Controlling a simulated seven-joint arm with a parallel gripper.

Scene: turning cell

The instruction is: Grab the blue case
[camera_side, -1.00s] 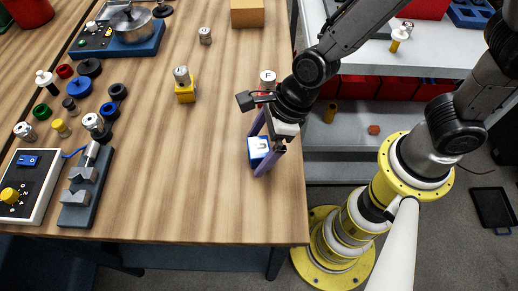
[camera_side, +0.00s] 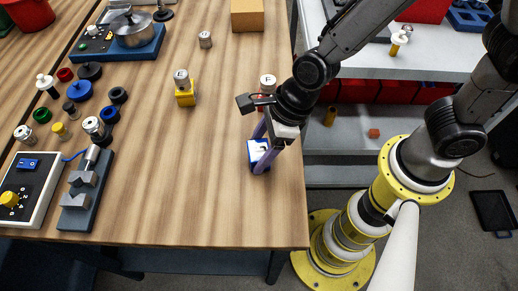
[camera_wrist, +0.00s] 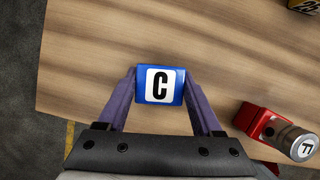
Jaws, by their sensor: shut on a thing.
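The blue case (camera_wrist: 160,99) has a white label with a black letter C on its top face. It sits at the wooden table's right part in the side view (camera_side: 253,158), partly hidden by a finger. My gripper (camera_wrist: 160,93) is shut on the blue case, with one purple finger against each side of it. In the side view my gripper (camera_side: 262,150) reaches down over the case. I cannot tell whether the case touches the table.
A red block (camera_wrist: 256,121) and a metal cylinder marked F (camera_wrist: 300,143) are close to the right finger in the wrist view. A yellow block (camera_side: 186,95) with a metal cylinder stands further left in the side view. The table (camera_side: 190,190) is clear between.

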